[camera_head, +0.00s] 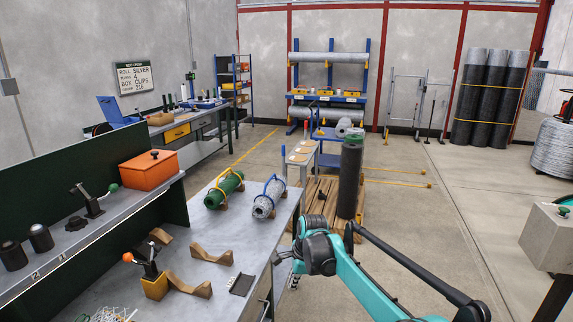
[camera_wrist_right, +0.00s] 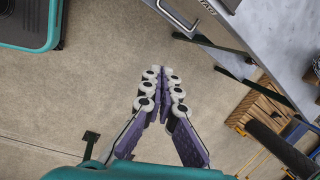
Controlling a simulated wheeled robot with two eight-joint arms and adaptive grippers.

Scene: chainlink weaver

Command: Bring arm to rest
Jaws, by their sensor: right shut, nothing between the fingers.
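My right arm (camera_head: 365,285) is teal and black and reaches in from the lower right in the head view, beside the right edge of the workbench (camera_head: 222,262). My right gripper (camera_head: 295,274) is partly hidden by the wrist there. In the right wrist view the gripper (camera_wrist_right: 160,78) shows clearly, with its purple fingers and pale, dark-centred pads closed together. It is shut and empty above bare concrete floor. The bench edge is at the upper right of that view. My left arm and gripper are not in view.
The workbench holds a green roll (camera_head: 224,189), a silver mesh roll (camera_head: 268,197), brown cradles (camera_head: 188,285) and an orange-knobbed tool (camera_head: 149,263). A dark upright roll (camera_head: 350,180) stands on a wooden pallet (camera_head: 321,199) beyond the arm. A grey box (camera_head: 548,238) stands at right; floor between is clear.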

